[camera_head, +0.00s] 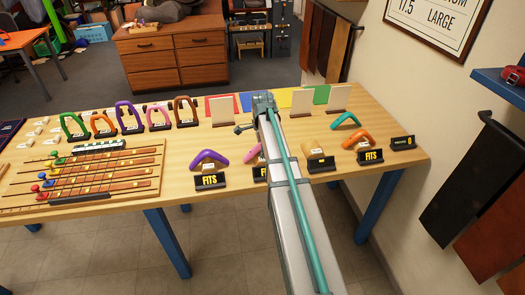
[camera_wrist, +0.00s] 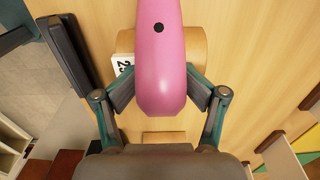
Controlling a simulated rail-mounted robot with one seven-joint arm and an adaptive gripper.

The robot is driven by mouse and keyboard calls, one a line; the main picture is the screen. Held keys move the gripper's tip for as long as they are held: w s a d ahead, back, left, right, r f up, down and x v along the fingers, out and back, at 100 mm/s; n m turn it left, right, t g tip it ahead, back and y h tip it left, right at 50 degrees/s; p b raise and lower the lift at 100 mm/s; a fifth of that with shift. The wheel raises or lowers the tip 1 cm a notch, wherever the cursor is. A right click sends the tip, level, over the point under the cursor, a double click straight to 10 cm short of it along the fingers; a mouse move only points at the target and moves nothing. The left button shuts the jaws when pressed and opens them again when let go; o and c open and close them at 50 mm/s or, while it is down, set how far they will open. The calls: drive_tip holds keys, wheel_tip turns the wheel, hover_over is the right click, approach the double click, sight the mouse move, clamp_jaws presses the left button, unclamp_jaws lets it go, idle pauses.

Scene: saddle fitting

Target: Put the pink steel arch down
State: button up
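The pink steel arch (camera_wrist: 160,70), with a dark dot, fills the middle of the wrist view. My gripper (camera_wrist: 161,82) has one finger on each side of it, both seeming to press against its edges. Behind the arch is a tan wooden block (camera_wrist: 196,46) with a white number label (camera_wrist: 122,66); I cannot tell whether they touch. In the head view a bit of the pink arch (camera_head: 253,153) shows left of my arm, behind a sign (camera_head: 260,173) partly covered by the arm. My gripper is hidden there.
A purple arch (camera_head: 209,158) and an orange arch (camera_head: 357,138) stand beside it with FITS signs. A bare wooden block (camera_head: 315,147) and a teal arch (camera_head: 346,119) are to the right. Several arches, including another pink one (camera_head: 158,117), stand at the back left.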

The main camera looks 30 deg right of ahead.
drive_tip(key=shift+r, duration=0.1)
wheel_tip(320, 180, up, 13)
drive_tip(key=b, duration=0.2)
idle(0.5)
idle(0.4)
